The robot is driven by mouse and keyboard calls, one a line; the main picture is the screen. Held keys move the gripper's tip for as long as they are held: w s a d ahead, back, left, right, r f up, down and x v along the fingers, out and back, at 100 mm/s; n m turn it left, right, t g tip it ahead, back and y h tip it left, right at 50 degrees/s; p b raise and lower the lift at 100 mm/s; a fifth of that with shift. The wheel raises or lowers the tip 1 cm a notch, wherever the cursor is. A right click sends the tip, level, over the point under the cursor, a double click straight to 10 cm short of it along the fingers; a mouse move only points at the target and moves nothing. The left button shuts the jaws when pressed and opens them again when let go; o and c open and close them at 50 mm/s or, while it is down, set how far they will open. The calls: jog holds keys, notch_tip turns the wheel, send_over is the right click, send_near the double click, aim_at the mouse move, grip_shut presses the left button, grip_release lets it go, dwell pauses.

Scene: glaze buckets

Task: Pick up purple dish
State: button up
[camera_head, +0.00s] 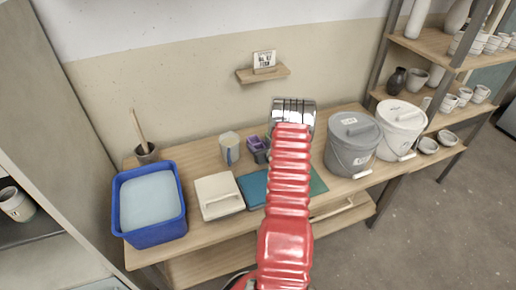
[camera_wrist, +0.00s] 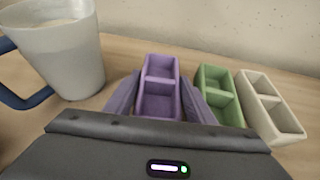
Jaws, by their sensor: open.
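The purple dish (camera_wrist: 159,88) is a small tray with two compartments, in the middle of the wrist view on the wooden bench. It also shows in the head view (camera_head: 256,142), just left of my arm. My gripper (camera_wrist: 160,97) is open, its two grey-purple fingers on either side of the dish. The fingers look apart from the dish, but I cannot tell if either touches it. The dish's near end is hidden behind my gripper's dark body.
A mug (camera_wrist: 62,55) with a blue handle stands to the left. A green dish (camera_wrist: 217,95) and a cream dish (camera_wrist: 270,105) stand close on the right. A blue basin (camera_head: 150,239), a cream box (camera_head: 219,195) and grey (camera_head: 352,145) and white (camera_head: 401,128) buckets share the bench.

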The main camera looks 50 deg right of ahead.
jog(key=shift+c, duration=0.5)
jog(key=c, duration=0.8)
jog(key=shift+r, duration=0.15)
notch_tip(320, 180, up, 10)
dwell(0.4)
dwell(0.5)
